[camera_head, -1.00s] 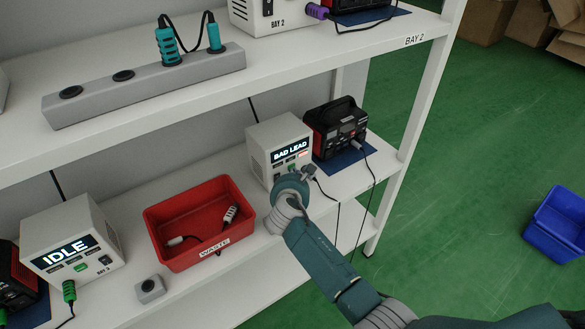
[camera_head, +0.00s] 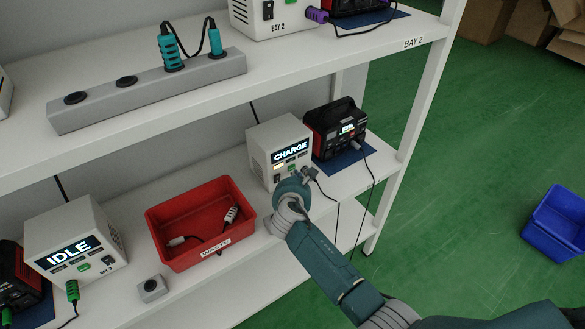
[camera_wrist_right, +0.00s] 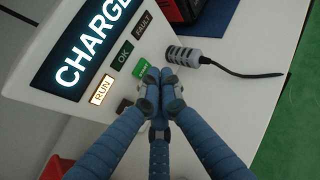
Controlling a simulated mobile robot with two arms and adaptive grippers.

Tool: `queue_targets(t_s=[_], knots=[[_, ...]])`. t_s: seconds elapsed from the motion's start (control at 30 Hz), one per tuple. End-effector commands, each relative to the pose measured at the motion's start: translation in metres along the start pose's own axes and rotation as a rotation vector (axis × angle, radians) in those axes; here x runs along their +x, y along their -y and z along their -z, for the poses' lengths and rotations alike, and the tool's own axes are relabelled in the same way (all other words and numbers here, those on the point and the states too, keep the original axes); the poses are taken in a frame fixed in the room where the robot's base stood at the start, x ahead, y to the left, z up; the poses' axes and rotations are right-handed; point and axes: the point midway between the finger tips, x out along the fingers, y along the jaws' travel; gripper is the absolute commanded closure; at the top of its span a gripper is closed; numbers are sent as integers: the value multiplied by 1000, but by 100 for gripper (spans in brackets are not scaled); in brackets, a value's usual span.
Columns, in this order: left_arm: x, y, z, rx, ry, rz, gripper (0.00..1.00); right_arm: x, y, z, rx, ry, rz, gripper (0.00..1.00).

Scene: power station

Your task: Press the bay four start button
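The white charger box (camera_head: 262,150) at the right end of the lower shelf shows CHARGE on its display (camera_head: 290,151). No bay number is readable on it. In the right wrist view its RUN lamp (camera_wrist_right: 102,90) is lit, and the OK and FAULT lamps are dark. The green start button (camera_wrist_right: 142,68) is partly covered by my fingertips. My right gripper (camera_wrist_right: 166,80) has its fingers closed together with nothing held, right at the button; I cannot tell whether they touch it. In the head view, my right gripper (camera_head: 305,178) is in front of the box. My left gripper is not in view.
A grey plug (camera_wrist_right: 190,56) with a black cable sits beside the button. A black and red device (camera_head: 335,130) stands right of the box. A red WASTE bin (camera_head: 190,253) holds leads. Left are an IDLE charger (camera_head: 95,225) and a small button box (camera_head: 151,288).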

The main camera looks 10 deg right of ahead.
Motion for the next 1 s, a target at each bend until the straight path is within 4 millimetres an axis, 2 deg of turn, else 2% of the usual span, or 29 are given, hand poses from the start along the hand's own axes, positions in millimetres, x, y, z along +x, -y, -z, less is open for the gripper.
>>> queue_targets(t_s=[0.6, 1.0], knots=[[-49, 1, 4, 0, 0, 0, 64, -39, 36, 13, -2, -1, 1, 100], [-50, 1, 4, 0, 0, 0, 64, -42, 40, 16, -1, 0, 1, 100]])
